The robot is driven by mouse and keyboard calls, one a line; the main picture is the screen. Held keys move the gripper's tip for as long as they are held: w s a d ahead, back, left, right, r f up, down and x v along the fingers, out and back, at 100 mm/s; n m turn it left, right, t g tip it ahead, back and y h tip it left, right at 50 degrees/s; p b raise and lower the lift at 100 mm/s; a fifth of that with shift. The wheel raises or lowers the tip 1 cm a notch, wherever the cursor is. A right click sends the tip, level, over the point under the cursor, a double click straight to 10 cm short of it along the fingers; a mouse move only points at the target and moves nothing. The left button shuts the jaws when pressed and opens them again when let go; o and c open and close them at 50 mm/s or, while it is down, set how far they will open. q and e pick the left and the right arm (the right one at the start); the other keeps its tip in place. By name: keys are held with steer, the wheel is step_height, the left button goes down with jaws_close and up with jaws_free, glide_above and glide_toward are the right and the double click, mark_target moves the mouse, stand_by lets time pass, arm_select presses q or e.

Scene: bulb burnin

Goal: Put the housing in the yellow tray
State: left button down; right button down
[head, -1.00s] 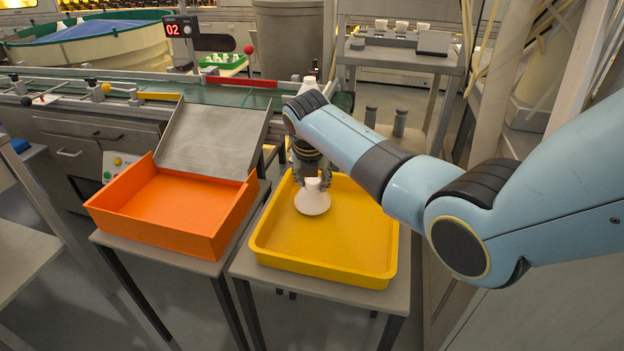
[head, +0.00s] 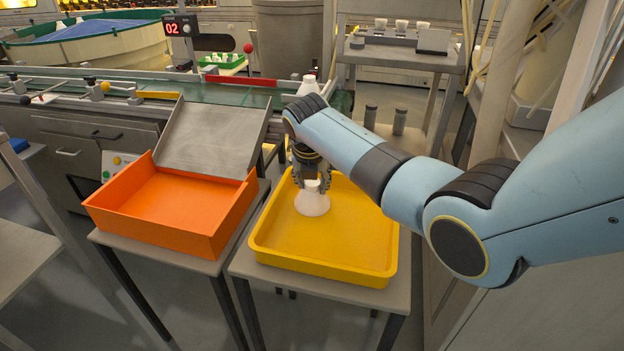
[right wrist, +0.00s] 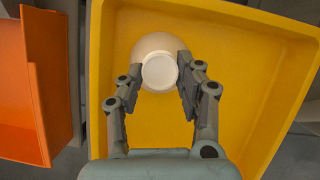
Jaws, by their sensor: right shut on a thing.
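The white housing (head: 312,204), a flared body with a narrower round top, is upright inside the yellow tray (head: 325,272), toward its back left. My right gripper (head: 312,188) comes down from above and is shut on the housing's narrow upper part. In the right wrist view, the two fingers (right wrist: 171,92) press on either side of the housing's round white top (right wrist: 159,71), with the yellow tray floor (right wrist: 240,95) around it. I cannot tell whether the housing's base touches the tray floor. My left gripper is not in view.
An orange tray (head: 150,236) with a tilted grey metal chute (head: 215,140) stands left of the yellow tray. A conveyor (head: 235,93) runs behind, with another white piece (head: 308,84) on it, partly hidden by my arm. The yellow tray's front and right floor is bare.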

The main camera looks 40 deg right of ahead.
steer(key=c, duration=0.8)
jaws_free()
